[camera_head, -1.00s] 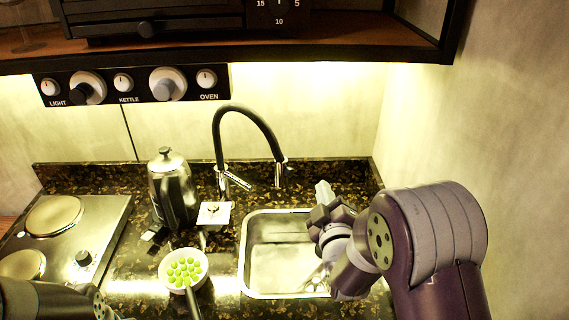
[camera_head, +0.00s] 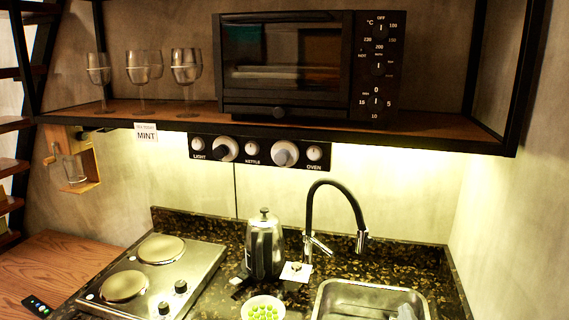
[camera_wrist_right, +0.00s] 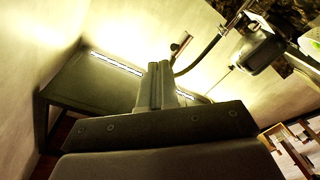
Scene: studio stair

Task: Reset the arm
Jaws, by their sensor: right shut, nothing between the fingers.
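My right gripper (camera_wrist_right: 157,84) shows in the right wrist view with its two fingers together and nothing between them. In the head view only a small pale piece of the right gripper (camera_head: 405,312) shows at the bottom edge, in front of the sink (camera_head: 325,300). The rest of my right arm is out of the head view. My left gripper is in neither current view.
A shelf (camera_head: 440,131) carries an oven (camera_head: 290,60) and several glasses (camera_head: 143,68). Below are the kettle (camera_head: 264,250), tap (camera_head: 310,205), two-plate hob (camera_head: 150,268) and bowl of green balls (camera_head: 262,309). Wooden surface (camera_head: 65,262) at left is mostly clear.

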